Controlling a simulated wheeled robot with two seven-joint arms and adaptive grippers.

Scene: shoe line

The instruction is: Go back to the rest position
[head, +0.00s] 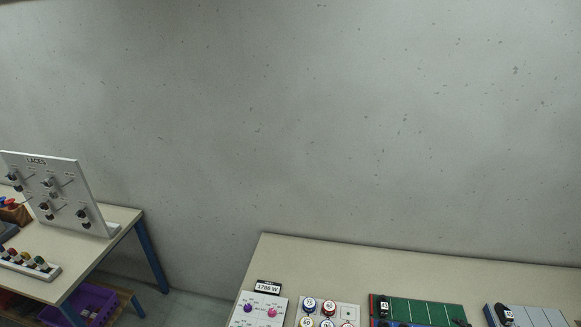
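Neither of my grippers shows in the head view, and no part of my arms can be made out. The task names no object of its own. The head view looks over two tables toward a grey wall, with the nearer parts of both tables cut off by the lower picture edge.
A table (430,262) stands at lower right, with a green board (430,312) and a white button panel (240,314). Another table (118,219) at left holds a "LACES" panel (75,175). A purple crate (95,293) sits below it. Floor shows between the tables.

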